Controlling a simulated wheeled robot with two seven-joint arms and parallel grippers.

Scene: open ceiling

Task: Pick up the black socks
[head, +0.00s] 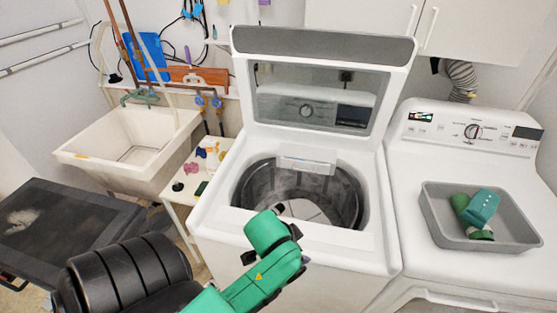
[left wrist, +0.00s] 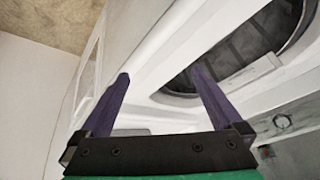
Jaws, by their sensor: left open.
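I cannot make out black socks for certain in either view. A small dark patch shows inside the drum of the open top-load washer (head: 390,225), too small to identify. My right gripper is not in view.
A grey tray (head: 437,231) holding green items stands on the white dryer (head: 405,165) at right. A utility sink (head: 75,157) is at left. Small objects crowd a narrow white table (head: 181,212) beside the washer. The washer's raised lid (head: 325,45) stands behind its opening.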

